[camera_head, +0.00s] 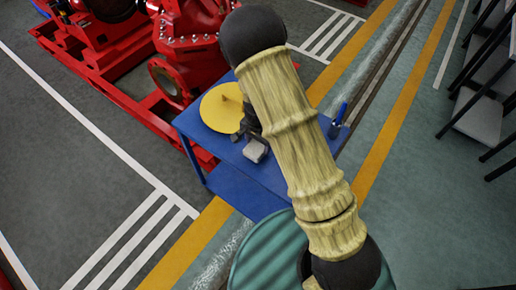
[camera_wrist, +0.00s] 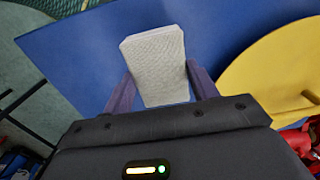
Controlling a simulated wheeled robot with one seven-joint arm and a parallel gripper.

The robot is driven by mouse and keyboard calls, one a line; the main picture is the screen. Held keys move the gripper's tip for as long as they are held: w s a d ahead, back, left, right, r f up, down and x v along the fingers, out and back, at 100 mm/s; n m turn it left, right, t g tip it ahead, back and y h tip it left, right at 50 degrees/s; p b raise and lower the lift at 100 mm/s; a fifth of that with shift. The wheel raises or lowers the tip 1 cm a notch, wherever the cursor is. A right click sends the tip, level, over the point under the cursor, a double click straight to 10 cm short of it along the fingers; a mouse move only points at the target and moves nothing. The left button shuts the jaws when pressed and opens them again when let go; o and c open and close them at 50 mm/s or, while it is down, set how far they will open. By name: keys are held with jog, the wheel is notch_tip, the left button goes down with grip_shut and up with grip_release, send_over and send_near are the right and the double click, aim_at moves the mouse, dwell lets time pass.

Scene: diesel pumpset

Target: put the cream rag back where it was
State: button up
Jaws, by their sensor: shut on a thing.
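The cream rag (camera_wrist: 156,66) shows in the wrist view as a pale, flat, woven block between the two fingers of my gripper (camera_wrist: 158,88). My gripper is shut on it, with a finger against each side. In the head view the rag (camera_head: 256,151) is a small pale patch over the blue table (camera_head: 245,182), beside my gripper (camera_head: 250,139). The blue table top (camera_wrist: 62,58) lies behind the rag in the wrist view. I cannot tell whether the rag touches the table. My arm hides part of the table in the head view.
A yellow disc (camera_head: 219,107) with a handle lies on the table, left of my gripper. A blue-handled item (camera_head: 338,121) stands at the table's right.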

aim_at(258, 145)
notch_tip(258, 145, down, 4)
jog(key=shift+r, duration=0.15)
jog(key=o, duration=0.9)
notch_tip(258, 145, up, 12)
jog(key=shift+r+p, duration=0.1)
jog(key=shift+p, duration=0.4)
jog(key=s+d+r+n+t, duration=0.1)
jog(key=s+d+r+n, duration=0.1)
jog(key=s+d+r, duration=0.2)
jog(key=s+d+r+n, duration=0.3)
jog(key=s+d+r, duration=0.1)
jog(key=d+r, duration=0.1)
jog(key=s+d+r+n+t, duration=0.1)
jog(key=s+d+r+n, duration=0.1)
jog(key=s+d+r, duration=0.2)
jog(key=shift+s+d+r+n+t, duration=0.25)
jog(key=shift+d+n+t, duration=0.05)
